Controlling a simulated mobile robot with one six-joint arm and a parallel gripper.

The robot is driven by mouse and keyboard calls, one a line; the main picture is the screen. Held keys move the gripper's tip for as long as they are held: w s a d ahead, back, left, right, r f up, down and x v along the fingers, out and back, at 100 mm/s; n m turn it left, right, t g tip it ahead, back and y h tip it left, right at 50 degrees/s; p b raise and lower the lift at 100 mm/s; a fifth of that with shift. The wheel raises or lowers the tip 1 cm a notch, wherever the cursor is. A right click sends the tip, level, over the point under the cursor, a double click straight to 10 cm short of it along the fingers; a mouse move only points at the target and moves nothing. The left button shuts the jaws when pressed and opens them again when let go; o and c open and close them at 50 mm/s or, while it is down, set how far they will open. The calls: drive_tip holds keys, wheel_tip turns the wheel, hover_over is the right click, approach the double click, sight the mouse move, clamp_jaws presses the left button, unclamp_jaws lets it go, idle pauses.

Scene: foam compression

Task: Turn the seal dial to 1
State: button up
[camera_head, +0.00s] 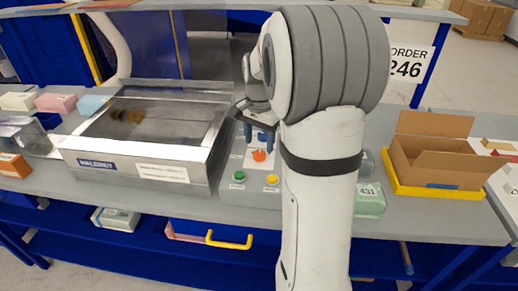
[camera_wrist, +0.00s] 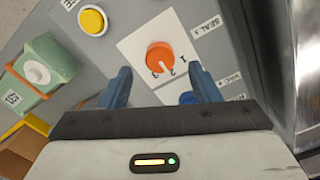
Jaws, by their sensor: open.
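The dial also shows in the head view (camera_head: 259,155), on the panel right of the steel machine. My gripper (camera_wrist: 160,70) is open, its two blue fingers apart, with the dial just beyond and between the fingertips. No contact shows. A blue knob (camera_wrist: 188,98) by the VAC label is partly hidden by a finger.
A yellow button (camera_wrist: 93,21) and a green button (camera_head: 238,176) are on the same panel. The steel vacuum machine (camera_head: 190,160) stands left. A green-white box (camera_head: 370,200) and an open cardboard box (camera_head: 440,150) on a yellow tray stand right.

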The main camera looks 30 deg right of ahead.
sight(260, 153)
drive_tip(key=shift+f, duration=2.1)
drive_tip(key=shift+c, duration=0.5)
drive_tip(key=c, duration=0.9)
